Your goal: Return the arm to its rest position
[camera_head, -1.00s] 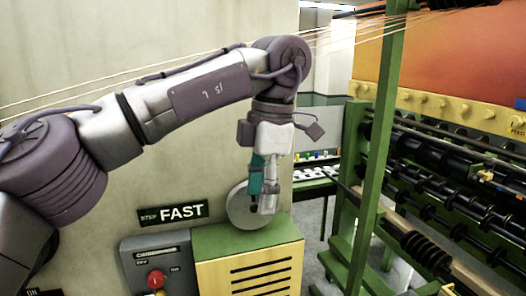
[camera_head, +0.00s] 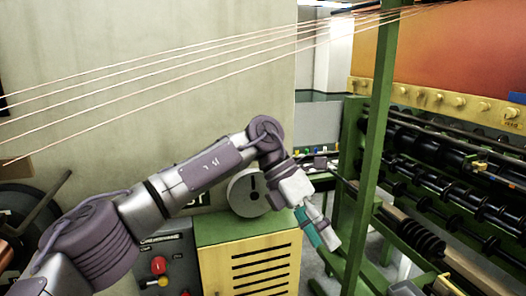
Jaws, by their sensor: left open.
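My left arm reaches in from the lower left, its elbow low and its wrist bent down to the right. My left gripper (camera_head: 329,243) hangs at the arm's end, pointing down and right, with a teal finger pad showing. It is open and I see nothing held in it. It is just right of the yellow-fronted green cabinet (camera_head: 250,264) and in front of the gap beside the green post. My right gripper is not in view.
A grey disc (camera_head: 247,193) stands on the cabinet behind my arm. A control box (camera_head: 172,256) with a red knob is left of it. A green post (camera_head: 372,150) and black-rollered machine (camera_head: 455,185) stand at right. Thin threads (camera_head: 190,72) cross above my arm.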

